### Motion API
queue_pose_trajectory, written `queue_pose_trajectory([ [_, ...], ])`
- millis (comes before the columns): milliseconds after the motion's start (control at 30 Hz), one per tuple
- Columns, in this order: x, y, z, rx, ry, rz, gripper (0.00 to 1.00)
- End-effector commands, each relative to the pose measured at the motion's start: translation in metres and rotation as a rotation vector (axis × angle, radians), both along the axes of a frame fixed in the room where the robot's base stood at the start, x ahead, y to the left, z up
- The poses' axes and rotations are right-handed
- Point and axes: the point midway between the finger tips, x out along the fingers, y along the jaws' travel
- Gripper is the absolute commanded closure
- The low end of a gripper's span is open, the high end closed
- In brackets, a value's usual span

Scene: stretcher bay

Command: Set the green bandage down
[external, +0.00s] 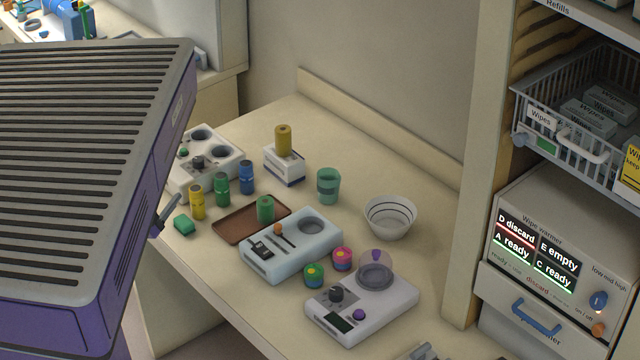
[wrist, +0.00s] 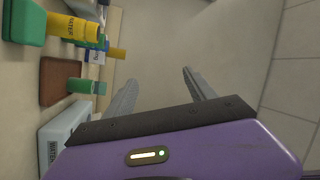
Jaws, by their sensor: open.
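The green bandage (external: 265,208) looks like the short green roll standing upright on a brown tray (external: 229,227). In the wrist view the picture is turned sideways; the green bandage (wrist: 84,87) shows left of the fingers, on the brown tray (wrist: 52,92). My gripper (wrist: 160,76) is open, with nothing between its fingers, and is apart from the bandage. In the external view a dark finger of my gripper (external: 167,214) shows at the counter's left edge, near the green block (external: 184,225). The rest of the gripper is hidden behind my purple body.
Yellow, green and blue bottles (external: 221,190) stand behind the tray. A white device (external: 285,255) stands right of it, with a green cup (external: 328,186) and a bowl (external: 390,217) beyond. A yellow roll (external: 283,140) stands on a white box. The counter's back right is clear.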

Motion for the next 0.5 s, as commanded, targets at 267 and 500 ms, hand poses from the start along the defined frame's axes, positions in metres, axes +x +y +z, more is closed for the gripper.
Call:
queue_pose_trajectory([
  [267,-0.050,0.071,-0.066,-0.725,0.522,0.306,0.35],
  [500,-0.075,0.079,-0.092,-0.972,0.668,0.407,0.35],
])
